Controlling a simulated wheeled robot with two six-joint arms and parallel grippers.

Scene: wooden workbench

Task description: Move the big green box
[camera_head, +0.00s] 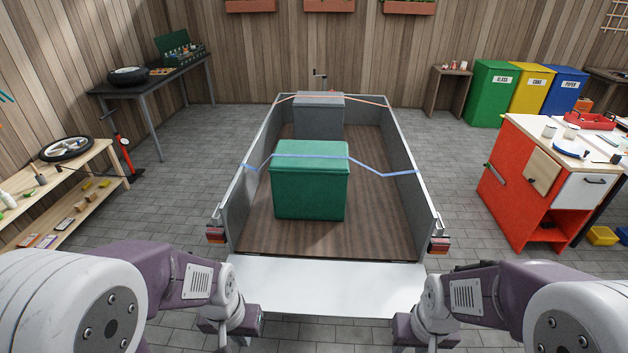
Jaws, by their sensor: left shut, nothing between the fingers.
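The big green box (310,185) stands upright on the wooden floor of a trailer (382,225), near its open back end. A blue strap (385,173) crosses the top of the box and runs to both side walls. My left gripper (232,342) is at the bottom edge of the view, left of the lowered white tailgate (325,287). It is shut and empty, well apart from the box. My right gripper (432,346) is at the bottom edge on the right, mostly cut off, so its jaws cannot be made out.
A grey box (319,118) under an orange strap stands farther forward in the trailer. A wooden shelf (85,185) is on the left. A red workbench (520,190) stands on the right, with green (491,93), yellow and blue bins behind. Paved floor beside the trailer is clear.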

